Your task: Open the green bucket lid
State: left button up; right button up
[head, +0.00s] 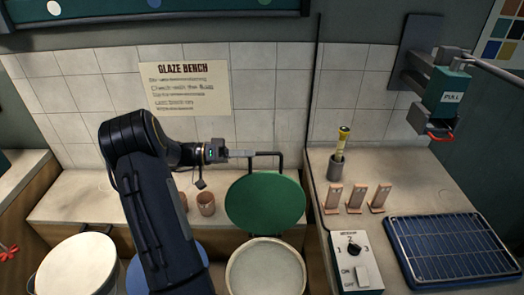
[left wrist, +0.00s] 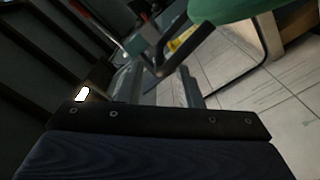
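The green lid (head: 265,201) stands raised and tilted up behind the open mouth of its bucket (head: 265,268). A black handle (head: 269,154) rises from the lid's upper edge. My left gripper (head: 243,154) is at the left end of this handle; whether it touches cannot be told. In the left wrist view the fingers of my left gripper (left wrist: 162,88) are apart, with tiles showing between them. Part of the green lid (left wrist: 235,8) shows at the top of that view. My right gripper is not in view.
A white-topped bucket (head: 77,267) stands at the lower left, and a blue one (head: 180,262) is partly behind my left arm. Clay cups (head: 206,204) stand on the bench. A switch box (head: 356,262) and a blue rack (head: 452,250) lie on the right counter.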

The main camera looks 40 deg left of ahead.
aim_at(261, 153)
pick_arm(q)
jog(key=shift+p+x, duration=0.55)
jog(key=shift+x, duration=1.65)
grip_shut()
